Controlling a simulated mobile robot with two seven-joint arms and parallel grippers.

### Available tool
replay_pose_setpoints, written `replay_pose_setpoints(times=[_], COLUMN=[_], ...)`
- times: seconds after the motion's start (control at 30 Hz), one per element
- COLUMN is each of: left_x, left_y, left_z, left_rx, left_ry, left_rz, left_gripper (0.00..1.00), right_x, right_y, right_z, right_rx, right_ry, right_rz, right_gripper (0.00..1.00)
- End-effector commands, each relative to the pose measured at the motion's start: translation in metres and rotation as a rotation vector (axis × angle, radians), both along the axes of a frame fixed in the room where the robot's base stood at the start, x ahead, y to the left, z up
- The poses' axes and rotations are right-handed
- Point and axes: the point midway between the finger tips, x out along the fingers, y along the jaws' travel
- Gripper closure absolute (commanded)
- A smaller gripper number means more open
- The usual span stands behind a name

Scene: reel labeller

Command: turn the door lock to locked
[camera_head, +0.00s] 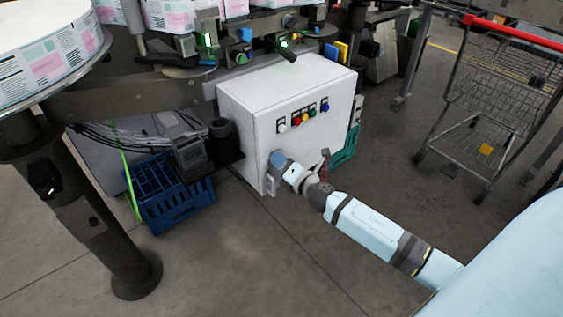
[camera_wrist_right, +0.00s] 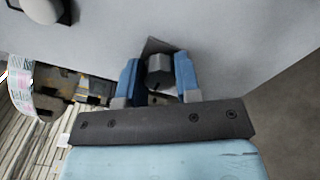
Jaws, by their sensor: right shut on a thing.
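The white control cabinet (camera_head: 243,130) stands under the labelling machine, with a row of coloured buttons (camera_head: 303,115) on its front. My right gripper (camera_head: 277,160) is at the lower left part of that front. In the right wrist view, its two blue fingers (camera_wrist_right: 158,66) sit on either side of the grey door lock knob (camera_wrist_right: 160,70), gripping it. A dark grey plate (camera_wrist_right: 153,45) shows behind the knob. The lock is hidden by the gripper in the head view, and I cannot read which way it is turned. My left gripper is out of view.
A blue crate (camera_head: 180,204) stands on the floor left of the cabinet, and a green crate (camera_head: 343,153) is partly hidden behind its right side. A wire trolley (camera_head: 490,95) stands at the right. The floor in front is clear.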

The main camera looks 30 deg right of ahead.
Motion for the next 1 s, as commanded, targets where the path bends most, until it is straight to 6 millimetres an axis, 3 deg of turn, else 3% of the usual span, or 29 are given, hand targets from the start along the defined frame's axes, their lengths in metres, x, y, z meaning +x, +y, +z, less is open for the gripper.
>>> replay_pose_setpoints(times=[0.2, 0.23, 0.3, 0.33, 0.67, 0.87, 1.0], left_x=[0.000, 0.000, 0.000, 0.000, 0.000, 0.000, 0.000], left_y=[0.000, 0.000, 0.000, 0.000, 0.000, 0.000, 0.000], left_z=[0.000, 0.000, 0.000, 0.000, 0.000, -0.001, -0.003], left_rx=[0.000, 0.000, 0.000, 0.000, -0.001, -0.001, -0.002], left_ry=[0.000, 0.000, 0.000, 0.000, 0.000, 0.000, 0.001], left_rz=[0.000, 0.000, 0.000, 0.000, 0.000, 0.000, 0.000], left_gripper=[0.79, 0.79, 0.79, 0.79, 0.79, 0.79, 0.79], right_x=[0.000, 0.000, 0.000, 0.000, -0.004, -0.034, -0.066], right_y=[0.000, 0.000, 0.000, 0.000, 0.000, -0.002, -0.004], right_z=[0.000, 0.000, 0.000, 0.000, 0.000, -0.002, -0.003], right_rx=[-0.001, -0.001, -0.001, -0.001, 0.000, 0.001, 0.002], right_ry=[0.000, 0.000, 0.000, 0.000, 0.000, 0.002, 0.004], right_rz=[0.001, 0.001, 0.001, 0.001, 0.000, 0.000, 0.001], right_gripper=[0.92, 0.62, 0.46, 0.43, 0.43, 0.43, 0.43])
